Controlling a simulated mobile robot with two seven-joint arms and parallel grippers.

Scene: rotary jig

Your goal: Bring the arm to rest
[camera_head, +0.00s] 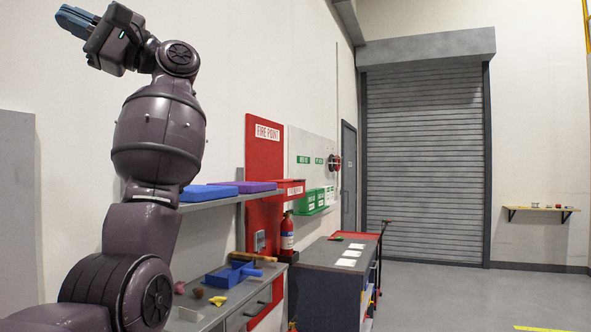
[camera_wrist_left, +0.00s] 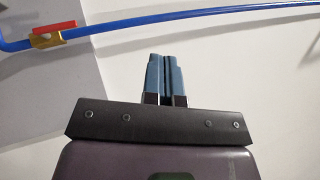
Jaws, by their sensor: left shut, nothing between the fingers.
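My left arm (camera_head: 160,140) rises from the lower left of the head view and bends at its top. My left gripper (camera_head: 72,20) is at the upper left, high above the shelves, pointing left near the wall. In the left wrist view its two blue fingers (camera_wrist_left: 166,76) lie side by side, shut, with nothing held. My right gripper is in neither view.
A blue pipe with a red-handled valve (camera_wrist_left: 53,35) runs along the wall beyond the fingers. Below are a shelf with blue (camera_head: 207,193) and purple trays, a workbench (camera_head: 205,318) with a blue vise (camera_head: 232,273), a fire extinguisher (camera_head: 287,235) and a dark cabinet (camera_head: 325,285). Floor at right is mostly clear.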

